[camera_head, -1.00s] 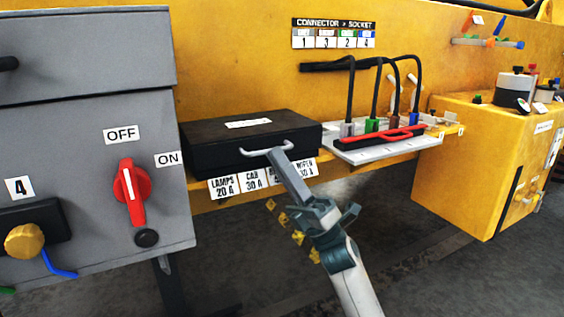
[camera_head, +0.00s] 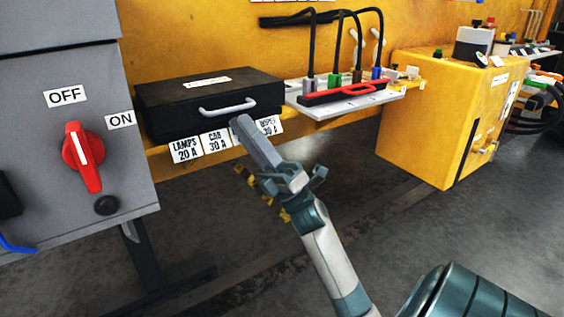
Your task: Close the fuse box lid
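The black fuse box (camera_head: 165,122) sits on a yellow ledge left of centre. Its lid (camera_head: 165,95) lies flat over it, with a white label on top and a light grey handle (camera_head: 228,107) at the front; no gap shows under the lid. My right gripper (camera_head: 243,124) is just below and in front of the handle, its tip apart from it. Its fingers look together with nothing between them. It partly hides the fuse labels (camera_head: 187,149) under the box. My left gripper is not in view.
A grey cabinet with a red rotary switch (camera_head: 82,156) stands at left. Right of the box, a pale connector tray (camera_head: 345,105) holds plugs with black cables and a red bar. A yellow block (camera_head: 430,120) stands further right. Open floor lies below.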

